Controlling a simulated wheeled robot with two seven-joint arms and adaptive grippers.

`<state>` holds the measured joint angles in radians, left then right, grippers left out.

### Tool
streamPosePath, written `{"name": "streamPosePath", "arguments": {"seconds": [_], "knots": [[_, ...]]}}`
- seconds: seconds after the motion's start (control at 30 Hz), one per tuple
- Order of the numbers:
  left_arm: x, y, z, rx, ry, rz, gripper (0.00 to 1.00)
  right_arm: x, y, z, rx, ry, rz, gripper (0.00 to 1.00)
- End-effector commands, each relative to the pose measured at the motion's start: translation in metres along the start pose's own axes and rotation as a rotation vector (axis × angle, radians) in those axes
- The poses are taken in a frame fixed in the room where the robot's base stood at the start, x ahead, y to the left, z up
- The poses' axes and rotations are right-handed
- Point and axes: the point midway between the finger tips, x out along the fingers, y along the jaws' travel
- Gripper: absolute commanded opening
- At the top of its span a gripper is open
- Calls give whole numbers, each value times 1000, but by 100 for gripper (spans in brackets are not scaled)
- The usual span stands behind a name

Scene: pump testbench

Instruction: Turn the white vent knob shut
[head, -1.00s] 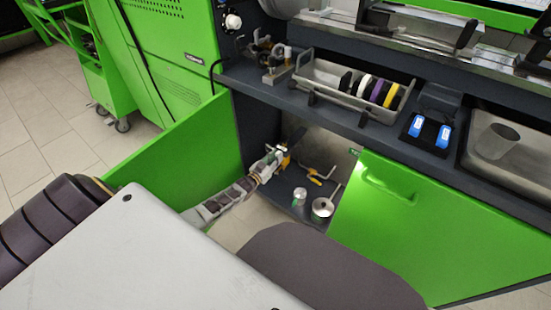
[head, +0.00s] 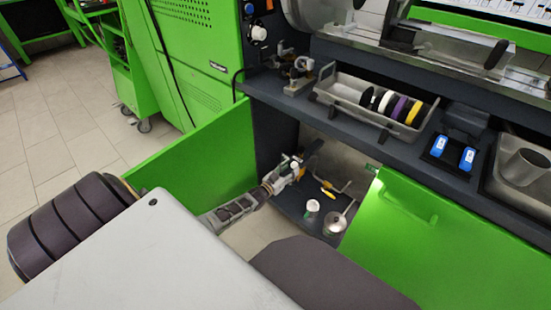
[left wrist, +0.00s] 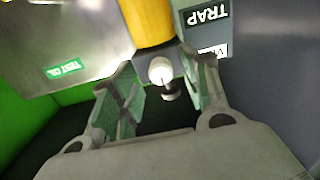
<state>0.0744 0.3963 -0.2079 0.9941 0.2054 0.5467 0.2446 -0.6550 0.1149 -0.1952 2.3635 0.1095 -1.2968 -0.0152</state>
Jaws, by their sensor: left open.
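The white vent knob (left wrist: 160,70) shows in the left wrist view, on a dark fitting below a yellow cylinder (left wrist: 150,22). My left gripper (left wrist: 160,88) is open, with one finger on each side of the knob; I cannot tell whether either finger touches it. In the head view my left gripper (head: 285,178) reaches into the open cabinet under the bench, and the knob is too small there to make out surely. My right gripper is not in view.
Green cabinet doors stand open at the left (head: 200,155) and right (head: 425,245). On the cabinet floor are a white cup (head: 312,206) and a metal pot (head: 335,224), with a yellow-handled tool (head: 328,187) behind. A TRAP label (left wrist: 205,17) is beside the knob.

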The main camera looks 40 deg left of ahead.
Motion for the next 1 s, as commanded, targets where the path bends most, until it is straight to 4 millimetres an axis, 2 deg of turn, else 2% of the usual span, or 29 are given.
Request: {"name": "streamPosePath", "arguments": {"seconds": [1.0], "knots": [[-79,0,0,1,-1,0,46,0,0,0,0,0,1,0]]}}
